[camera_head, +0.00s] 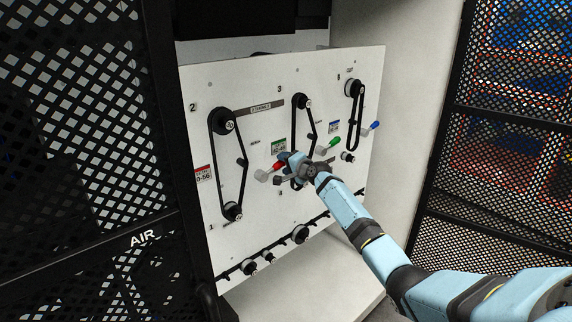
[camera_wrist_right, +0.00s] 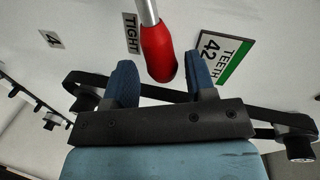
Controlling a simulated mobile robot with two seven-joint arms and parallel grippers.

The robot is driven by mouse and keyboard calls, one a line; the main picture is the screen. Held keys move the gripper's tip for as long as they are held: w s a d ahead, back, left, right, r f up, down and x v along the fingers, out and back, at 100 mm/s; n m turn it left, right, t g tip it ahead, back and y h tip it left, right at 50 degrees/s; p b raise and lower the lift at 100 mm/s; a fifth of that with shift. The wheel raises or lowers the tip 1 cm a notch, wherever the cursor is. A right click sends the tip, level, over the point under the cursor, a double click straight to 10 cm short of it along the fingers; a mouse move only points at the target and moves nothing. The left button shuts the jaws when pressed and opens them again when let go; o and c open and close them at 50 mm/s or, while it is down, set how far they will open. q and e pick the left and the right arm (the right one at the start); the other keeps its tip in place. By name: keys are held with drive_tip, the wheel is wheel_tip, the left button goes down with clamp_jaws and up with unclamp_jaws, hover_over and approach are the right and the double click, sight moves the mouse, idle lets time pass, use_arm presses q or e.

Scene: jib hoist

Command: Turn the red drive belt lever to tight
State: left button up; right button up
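The red drive belt lever (camera_head: 277,166) sticks out from the white panel, left of the middle belt, in the head view. In the right wrist view its red grip (camera_wrist_right: 157,50) and metal rod (camera_wrist_right: 148,10) come down from the top, beside a TIGHT label (camera_wrist_right: 131,33). My right gripper (camera_head: 284,168) is at the lever. In the wrist view my right gripper (camera_wrist_right: 160,68) is open, with one blue finger on each side of the red grip and small gaps showing. My left gripper is not in view.
Three belts run on the panel (camera_head: 240,85). A green lever (camera_head: 334,143) and a blue lever (camera_head: 375,125) stand to the right. A 42-teeth label (camera_wrist_right: 212,55) is near the red grip. Black mesh doors (camera_head: 75,120) flank the panel on both sides.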

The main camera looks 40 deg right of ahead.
drive_tip(key=s+r, duration=0.2)
drive_tip(key=s, duration=1.1)
drive_tip(key=shift+s+d+r, duration=0.2)
drive_tip(key=shift+s+r, duration=0.1)
